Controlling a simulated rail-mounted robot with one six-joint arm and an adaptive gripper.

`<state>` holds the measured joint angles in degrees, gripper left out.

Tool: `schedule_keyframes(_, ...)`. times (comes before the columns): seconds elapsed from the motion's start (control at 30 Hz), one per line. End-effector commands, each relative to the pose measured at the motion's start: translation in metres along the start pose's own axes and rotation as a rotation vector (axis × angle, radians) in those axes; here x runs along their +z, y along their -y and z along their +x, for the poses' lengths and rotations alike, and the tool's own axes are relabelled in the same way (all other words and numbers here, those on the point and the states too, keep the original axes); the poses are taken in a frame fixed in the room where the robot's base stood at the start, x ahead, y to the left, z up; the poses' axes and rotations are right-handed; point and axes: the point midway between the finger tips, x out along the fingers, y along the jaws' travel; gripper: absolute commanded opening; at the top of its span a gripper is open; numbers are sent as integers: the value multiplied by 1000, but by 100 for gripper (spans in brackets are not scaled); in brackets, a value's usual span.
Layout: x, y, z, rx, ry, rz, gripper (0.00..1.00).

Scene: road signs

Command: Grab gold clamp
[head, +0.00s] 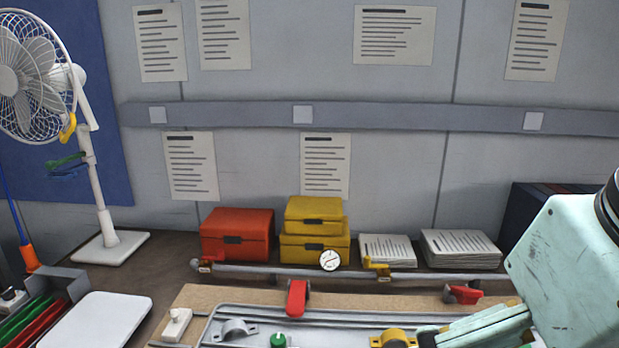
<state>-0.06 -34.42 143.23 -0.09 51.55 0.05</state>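A gold saddle-shaped clamp (393,338) sits at the bottom edge of the head view, on the grey tray (330,316). Its lower part is cut off by the frame. My gripper (440,335) comes in from the lower right, pale green, with its finger parts pointing left. Their tips are just right of the gold clamp in the picture. I cannot tell whether they touch it, or whether the fingers are open or shut. A similar grey clamp (233,331) sits further left on the tray.
A rail (330,273) with red (297,297) and yellow (376,267) clamps runs behind the tray. Red (236,240) and yellow (300,250) boxes and paper stacks (460,249) stand against the wall. A green knob (278,340) is on the tray. A fan (105,236) stands left.

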Motion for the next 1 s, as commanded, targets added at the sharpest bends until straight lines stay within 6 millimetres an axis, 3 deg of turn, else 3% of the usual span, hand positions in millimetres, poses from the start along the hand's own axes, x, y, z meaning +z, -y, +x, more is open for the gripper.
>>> schedule_keyframes(0.4,0,0,0,0,0,0,99)
schedule_keyframes(1.0,0,0,0,0,0,0,45)
